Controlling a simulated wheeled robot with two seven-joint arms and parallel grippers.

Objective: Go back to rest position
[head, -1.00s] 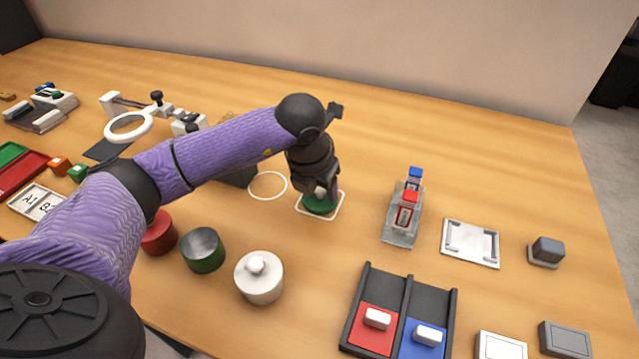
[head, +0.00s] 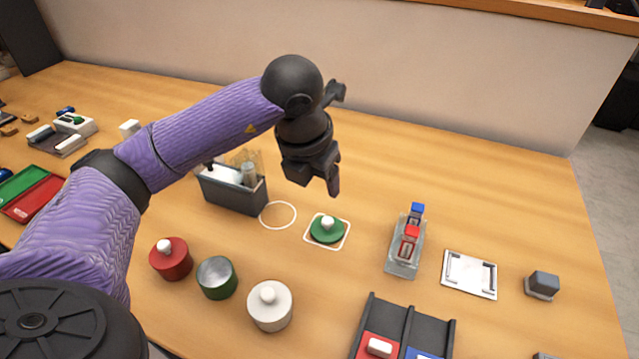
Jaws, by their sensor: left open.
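My left gripper (head: 318,180) is open and empty. It hangs above the table, just behind and above the green lid (head: 322,234) and apart from it. The green lid with its white knob lies inside a white square outline on the table. The green pot (head: 217,279) stands uncovered at the front left of the lid. My left arm in its purple sleeve reaches in from the left and hides part of the table behind it. My right gripper is not in view.
A red lidded pot (head: 171,262) and a white lidded pot (head: 270,308) flank the green pot. A grey box (head: 232,194) stands below my forearm. A clear rack (head: 402,258), a white plate (head: 469,275) and a grey block (head: 543,283) are at right. The back right table is clear.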

